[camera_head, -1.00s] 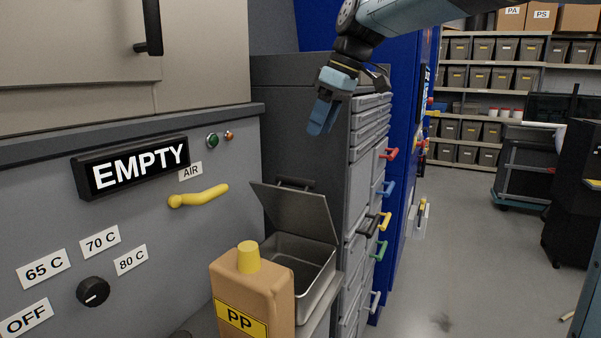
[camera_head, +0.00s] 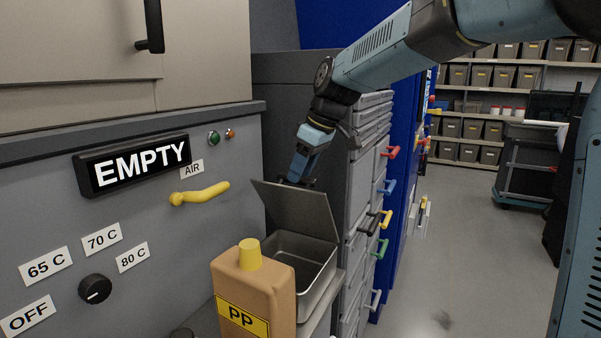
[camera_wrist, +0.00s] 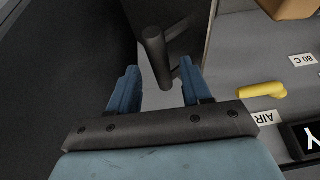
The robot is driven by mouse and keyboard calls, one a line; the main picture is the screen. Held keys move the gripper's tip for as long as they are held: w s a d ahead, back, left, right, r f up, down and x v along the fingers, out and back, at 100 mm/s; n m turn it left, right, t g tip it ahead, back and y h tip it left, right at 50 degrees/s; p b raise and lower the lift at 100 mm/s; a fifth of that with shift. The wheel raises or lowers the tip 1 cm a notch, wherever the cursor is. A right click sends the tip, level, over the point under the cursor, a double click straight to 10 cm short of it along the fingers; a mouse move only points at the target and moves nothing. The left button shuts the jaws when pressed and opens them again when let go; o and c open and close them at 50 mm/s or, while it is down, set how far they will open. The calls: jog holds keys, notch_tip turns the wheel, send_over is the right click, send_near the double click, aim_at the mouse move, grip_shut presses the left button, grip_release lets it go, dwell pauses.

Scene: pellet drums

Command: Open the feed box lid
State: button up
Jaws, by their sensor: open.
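The feed box (camera_head: 318,283) is an open-topped grey metal box on a ledge. Its lid (camera_head: 298,215) stands raised and tilted back, so the empty-looking inside shows. The lid's dark bar handle (camera_wrist: 154,48) is on its far side and is mostly hidden in the head view. My gripper (camera_head: 298,177) is open and points down behind the lid's upper edge. In the wrist view the handle shows near and partly between my two blue fingers (camera_wrist: 158,78). I cannot tell whether they touch it.
A tan PP container (camera_head: 254,290) with a yellow cap stands in front of the box. A grey panel with a yellow AIR lever (camera_head: 200,194) is to the left. A drawer cabinet with coloured handles (camera_head: 388,152) stands close on the right.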

jog(key=shift+a+f, duration=0.2)
jog(key=shift+f, duration=0.3)
jog(key=shift+c, duration=0.4)
grip_shut()
